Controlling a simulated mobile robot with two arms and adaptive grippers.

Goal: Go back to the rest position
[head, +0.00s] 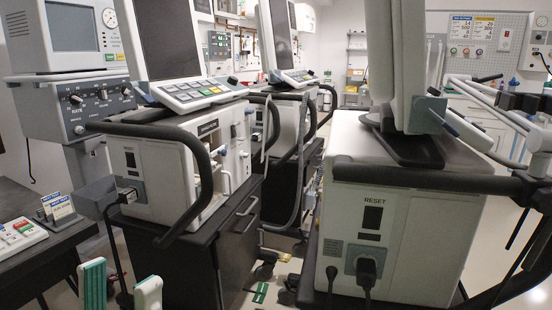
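My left gripper (121,273) shows at the bottom left of the head view. Its two white fingers with teal pads stand apart, and nothing is seen held between them. It is in front of the left ventilator cart and beside the dark desk at the left edge. The lower part of the gripper is cut off by the frame. I cannot make out my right gripper in this view.
A ventilator (158,172) with a black handle stands on a dark cart (240,240). Another ventilator (407,240), marked RESET, with a plugged-in black cable, stands close at right. A desk (75,238) bears a keypad (18,236). Bare floor (500,235) shows at far right.

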